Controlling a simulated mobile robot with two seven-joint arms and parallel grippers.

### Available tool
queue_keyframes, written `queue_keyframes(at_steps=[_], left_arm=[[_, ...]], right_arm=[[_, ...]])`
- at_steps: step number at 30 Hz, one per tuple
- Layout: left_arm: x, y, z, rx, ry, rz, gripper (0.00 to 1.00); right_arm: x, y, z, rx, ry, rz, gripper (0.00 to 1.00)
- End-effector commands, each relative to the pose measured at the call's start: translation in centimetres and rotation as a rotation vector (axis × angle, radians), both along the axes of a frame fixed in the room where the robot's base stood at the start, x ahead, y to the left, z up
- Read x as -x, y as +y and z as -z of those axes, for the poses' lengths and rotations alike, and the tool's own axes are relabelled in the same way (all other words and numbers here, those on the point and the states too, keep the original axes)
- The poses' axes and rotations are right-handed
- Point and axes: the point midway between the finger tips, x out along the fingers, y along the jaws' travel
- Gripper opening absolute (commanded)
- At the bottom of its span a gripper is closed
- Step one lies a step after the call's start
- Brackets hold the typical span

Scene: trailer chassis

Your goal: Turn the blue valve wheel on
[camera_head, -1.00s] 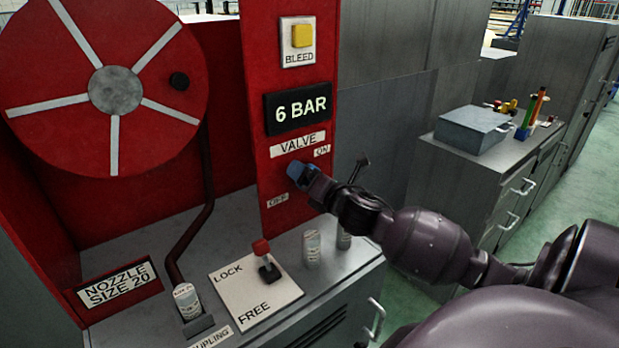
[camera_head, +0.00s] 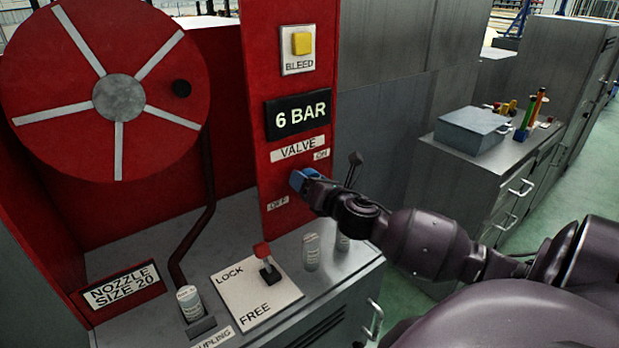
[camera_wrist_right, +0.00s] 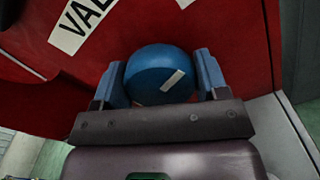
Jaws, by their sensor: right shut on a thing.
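The blue valve wheel (camera_wrist_right: 152,68) is a round knob with a white line mark on the red panel, seen close up in the right wrist view. The mark slants up toward the right there. My right gripper (camera_wrist_right: 160,82) has its blue fingers on either side of the wheel and is shut on it. In the head view my right gripper (camera_head: 303,183) is at the panel below the VALVE label (camera_head: 299,149), between the ON label (camera_head: 321,155) and the OFF label (camera_head: 278,203). The gripper mostly hides the wheel there. My left gripper is not in view.
A 6 BAR display (camera_head: 298,111) and a yellow BLEED button (camera_head: 301,43) are above the valve. A red LOCK/FREE lever (camera_head: 263,256) and grey canisters stand on the ledge below. A red hose reel (camera_head: 119,98) is at left, a grey cabinet (camera_head: 468,165) at right.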

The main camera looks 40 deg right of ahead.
Motion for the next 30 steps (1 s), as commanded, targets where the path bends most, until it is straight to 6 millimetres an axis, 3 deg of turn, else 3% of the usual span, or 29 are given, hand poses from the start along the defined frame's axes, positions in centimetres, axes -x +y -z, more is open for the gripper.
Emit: queue_keyframes(at_steps=[8,9,13,23,30], left_arm=[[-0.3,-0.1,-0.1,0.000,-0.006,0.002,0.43],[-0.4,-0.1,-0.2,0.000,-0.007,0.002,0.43],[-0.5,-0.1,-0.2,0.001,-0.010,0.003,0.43],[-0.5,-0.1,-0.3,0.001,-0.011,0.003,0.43],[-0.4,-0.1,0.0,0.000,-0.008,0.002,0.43]], right_arm=[[0.0,0.0,0.0,0.011,-0.001,0.001,0.44],[0.0,0.0,0.0,0.011,-0.001,0.001,0.72],[0.0,0.0,0.0,0.009,-0.001,0.001,0.92],[0.2,0.0,0.0,0.007,0.000,0.000,0.93],[2.5,0.2,0.1,0.007,0.001,0.001,0.93]])
